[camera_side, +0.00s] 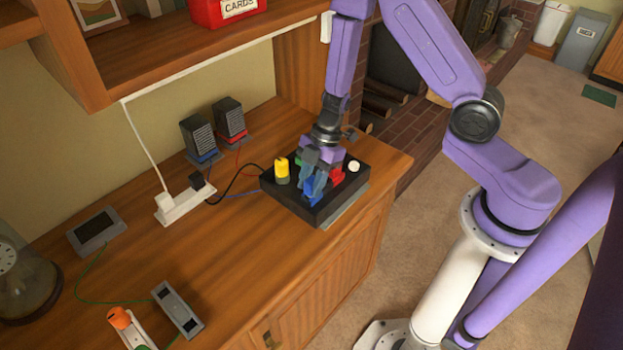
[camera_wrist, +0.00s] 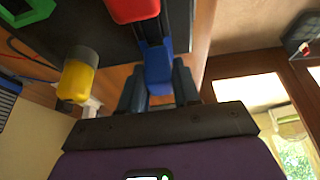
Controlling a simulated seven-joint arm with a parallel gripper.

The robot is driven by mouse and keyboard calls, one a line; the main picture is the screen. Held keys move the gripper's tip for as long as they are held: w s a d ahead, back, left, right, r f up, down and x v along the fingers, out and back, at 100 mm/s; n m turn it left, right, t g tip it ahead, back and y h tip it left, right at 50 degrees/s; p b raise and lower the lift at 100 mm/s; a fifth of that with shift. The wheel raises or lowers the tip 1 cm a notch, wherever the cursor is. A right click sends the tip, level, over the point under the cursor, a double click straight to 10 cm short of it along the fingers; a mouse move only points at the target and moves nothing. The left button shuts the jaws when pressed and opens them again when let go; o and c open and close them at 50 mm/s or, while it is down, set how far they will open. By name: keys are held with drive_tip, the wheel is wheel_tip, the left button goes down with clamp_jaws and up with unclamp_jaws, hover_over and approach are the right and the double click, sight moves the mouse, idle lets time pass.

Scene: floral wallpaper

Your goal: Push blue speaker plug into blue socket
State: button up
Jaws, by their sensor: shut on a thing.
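My gripper (camera_side: 313,182) is over the black box (camera_side: 340,202) at the right end of the wooden counter. Its fingers are shut on the blue speaker plug (camera_side: 312,198), low at the box's front side. In the wrist view the blue plug (camera_wrist: 157,72) sits between my gripper's two fingers (camera_wrist: 158,88), with more blue just beyond it toward the box. I cannot make out the blue socket itself, nor whether the plug is inside it or only against it.
A yellow plug (camera_side: 282,170) and a red piece (camera_side: 338,175) stand close beside my gripper on the box. A white knob (camera_side: 354,166) is to the right. Two speakers (camera_side: 198,138) and a white power strip (camera_side: 184,204) are left, with cables running between. A shelf (camera_side: 210,50) overhangs behind.

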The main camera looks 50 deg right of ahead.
drive_tip(key=shift+f, duration=0.1)
drive_tip(key=o, duration=1.1)
drive_tip(key=v, duration=1.7)
drive_tip(key=shift+d, duration=0.15)
drive_tip(key=s+a+r+m+h, duration=0.1)
drive_tip(key=s+r+m+h, duration=0.1)
drive_tip(key=s, duration=0.9)
drive_tip(key=s+a+r+m+h, duration=0.2)
drive_tip(key=s+m, duration=0.1)
drive_tip(key=s, duration=0.8)
drive_tip(key=shift+a+r, duration=0.25)
